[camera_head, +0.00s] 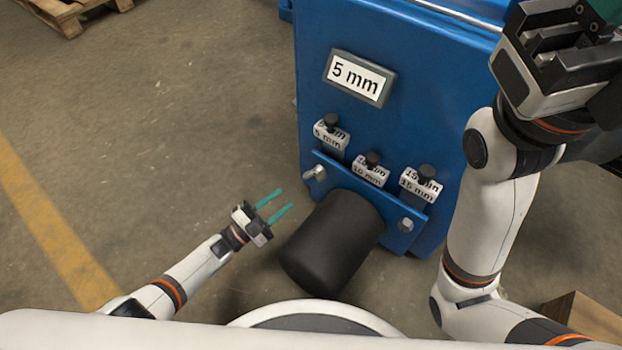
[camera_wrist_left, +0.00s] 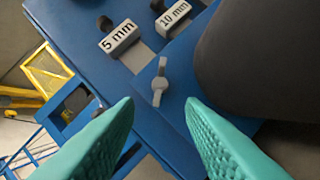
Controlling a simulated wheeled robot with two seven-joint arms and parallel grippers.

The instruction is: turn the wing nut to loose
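The grey metal wing nut (camera_head: 315,173) sits on the left end of the blue motor plate on the blue machine's front. In the left wrist view the wing nut (camera_wrist_left: 160,83) stands with its wings roughly upright in the picture, ahead of and between my fingertips. My left gripper (camera_head: 285,199) is open and empty, with its teal fingers pointing at the machine, left of and below the wing nut and apart from it. Its fingers (camera_wrist_left: 160,104) are spread wide in the wrist view. My right gripper (camera_head: 560,45) is at the top right, its fingers mostly cut off.
A black motor cylinder (camera_head: 335,240) juts out right of the wing nut. Gauge blocks marked 5 mm (camera_head: 331,138), 10 mm (camera_head: 370,172) and 15 mm (camera_head: 420,188) are above the plate. A 5 mm sign (camera_head: 359,78) is higher up.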

